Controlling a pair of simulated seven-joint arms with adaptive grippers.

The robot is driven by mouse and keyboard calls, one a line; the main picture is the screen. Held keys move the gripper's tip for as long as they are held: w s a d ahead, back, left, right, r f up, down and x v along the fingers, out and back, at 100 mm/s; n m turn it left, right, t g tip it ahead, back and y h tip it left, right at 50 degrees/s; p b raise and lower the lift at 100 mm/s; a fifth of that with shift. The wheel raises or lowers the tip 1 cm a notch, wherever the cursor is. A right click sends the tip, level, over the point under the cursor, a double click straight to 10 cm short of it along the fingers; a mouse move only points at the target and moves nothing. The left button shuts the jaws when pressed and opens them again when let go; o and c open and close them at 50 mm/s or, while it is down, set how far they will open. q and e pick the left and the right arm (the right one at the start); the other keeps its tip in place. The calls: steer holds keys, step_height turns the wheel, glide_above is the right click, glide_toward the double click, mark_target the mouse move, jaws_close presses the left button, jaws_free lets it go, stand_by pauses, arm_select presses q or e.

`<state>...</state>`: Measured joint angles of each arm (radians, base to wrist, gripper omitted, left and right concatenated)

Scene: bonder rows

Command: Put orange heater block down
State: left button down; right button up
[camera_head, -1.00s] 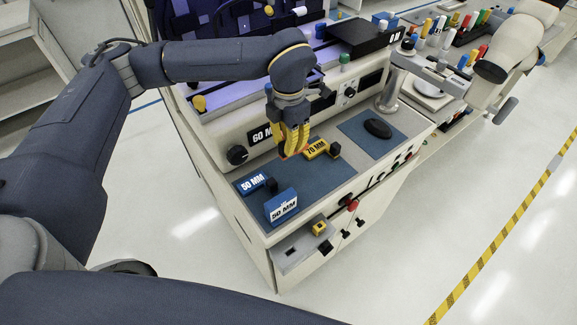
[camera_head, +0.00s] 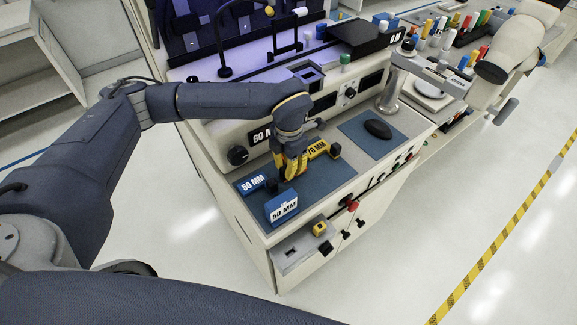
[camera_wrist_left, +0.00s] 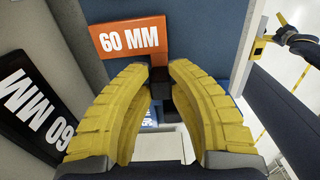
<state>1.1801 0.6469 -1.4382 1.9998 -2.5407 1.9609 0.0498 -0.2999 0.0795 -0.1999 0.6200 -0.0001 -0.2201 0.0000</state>
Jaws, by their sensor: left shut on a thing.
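The orange heater block (camera_wrist_left: 128,37), labelled 60 MM, shows at the top of the left wrist view, with a dark stem below it. My left gripper (camera_wrist_left: 162,78) has its yellow fingers shut on that dark stem. In the head view my left gripper (camera_head: 292,174) points down over the blue mat (camera_head: 328,180), between the yellow 70 MM block and the blue blocks. The orange block is hidden behind the fingers there. I cannot tell whether it touches the mat.
The yellow 70 MM block (camera_head: 318,149) lies close to the right of the gripper. A blue 50 MM block (camera_head: 252,183) and a blue 50 MM box (camera_head: 281,207) are to its left and front. A black mouse (camera_head: 378,128) sits on another mat. The mat's front right is bare.

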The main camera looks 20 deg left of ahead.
arm_select(q)
steer(key=shift+f, duration=0.15)
steer(key=c, duration=1.3)
jaws_free()
step_height(320, 180, up, 12)
steer(key=shift+r, duration=0.2)
